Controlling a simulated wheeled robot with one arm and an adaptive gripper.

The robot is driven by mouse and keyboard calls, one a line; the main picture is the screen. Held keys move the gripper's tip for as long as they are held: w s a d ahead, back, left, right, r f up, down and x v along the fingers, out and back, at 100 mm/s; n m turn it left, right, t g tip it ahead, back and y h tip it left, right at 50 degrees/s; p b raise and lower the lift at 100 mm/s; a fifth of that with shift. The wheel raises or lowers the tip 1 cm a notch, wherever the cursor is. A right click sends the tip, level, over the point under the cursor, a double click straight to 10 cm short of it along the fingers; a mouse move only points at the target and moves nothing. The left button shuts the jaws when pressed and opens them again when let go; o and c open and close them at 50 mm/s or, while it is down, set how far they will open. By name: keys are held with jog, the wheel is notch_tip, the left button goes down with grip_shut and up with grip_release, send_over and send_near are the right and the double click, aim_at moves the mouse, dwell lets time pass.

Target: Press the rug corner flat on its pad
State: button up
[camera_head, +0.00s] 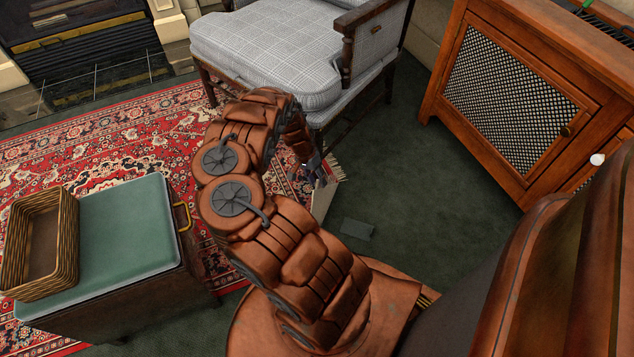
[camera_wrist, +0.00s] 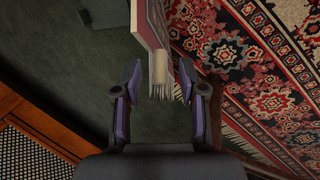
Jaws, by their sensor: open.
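The red patterned rug (camera_head: 110,130) lies on the dark green floor. Its near right corner (camera_head: 328,184) is folded up, with a pale fringe and grey backing showing. The pad, a small grey rectangle (camera_head: 357,229), lies bare on the floor beyond that corner; it also seems to show at the top of the wrist view (camera_wrist: 104,12). My gripper (camera_wrist: 158,66) is open, and the raised, fringed corner (camera_wrist: 160,82) appears between its two purple-lined fingers. I cannot tell whether either finger touches it. In the head view my arm hides most of the gripper.
A grey plaid armchair (camera_head: 270,50) stands just behind the corner. A wooden cabinet (camera_head: 510,95) with mesh doors stands at right. A teal-topped ottoman (camera_head: 130,235) holds a wicker basket (camera_head: 40,240) at left. The green floor between chair and cabinet is clear.

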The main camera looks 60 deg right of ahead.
jog(key=shift+f, duration=0.2)
jog(key=shift+c, duration=0.3)
grip_shut()
